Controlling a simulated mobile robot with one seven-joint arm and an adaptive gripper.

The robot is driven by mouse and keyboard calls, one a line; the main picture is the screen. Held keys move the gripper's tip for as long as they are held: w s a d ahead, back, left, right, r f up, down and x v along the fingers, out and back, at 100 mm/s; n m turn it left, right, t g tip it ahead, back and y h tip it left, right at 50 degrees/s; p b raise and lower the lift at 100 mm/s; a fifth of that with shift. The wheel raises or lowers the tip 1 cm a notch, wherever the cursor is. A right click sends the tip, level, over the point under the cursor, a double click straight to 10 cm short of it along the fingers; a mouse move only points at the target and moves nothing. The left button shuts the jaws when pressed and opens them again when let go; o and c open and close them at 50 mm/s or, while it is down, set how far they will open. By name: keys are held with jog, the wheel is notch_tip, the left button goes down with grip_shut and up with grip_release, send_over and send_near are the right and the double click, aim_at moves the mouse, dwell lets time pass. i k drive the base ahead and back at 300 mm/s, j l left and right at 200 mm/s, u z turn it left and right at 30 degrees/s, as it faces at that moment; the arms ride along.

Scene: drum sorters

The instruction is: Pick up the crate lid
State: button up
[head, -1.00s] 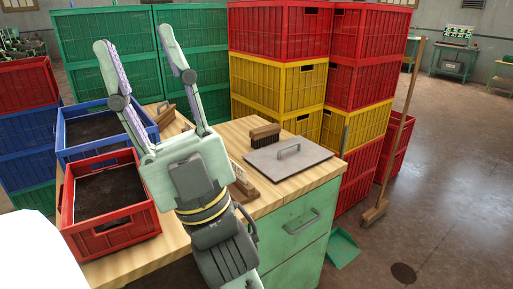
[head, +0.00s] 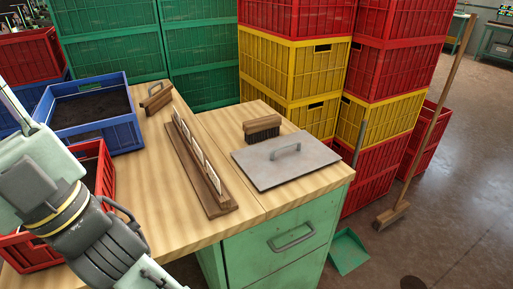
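The crate lid (head: 286,164) is a flat grey plate with a raised bar handle (head: 285,150) on top. It lies flat on the right part of the wooden worktop, near the front corner above a green drawer cabinet. My gripper's wrist shows at the lower left, well apart from the lid, over the red crate. Its fingers lie outside the picture, so their opening does not show. Nothing covers the lid.
A brush (head: 262,128) stands just behind the lid. A wooden rack with labels (head: 200,165) lies left of it. A blue crate (head: 92,112) and a red crate (head: 98,170) stand at left. Stacked yellow crates (head: 293,75) rise behind. A broom (head: 430,125) leans at right.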

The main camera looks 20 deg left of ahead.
aim_at(286, 151)
jog(key=i+l+u, duration=0.15)
jog(key=l+u, duration=0.15)
jog(key=i+l+u, duration=0.15)
jog(key=l+u, duration=0.45)
jog(key=i+l, duration=0.05)
jog(key=l, duration=0.05)
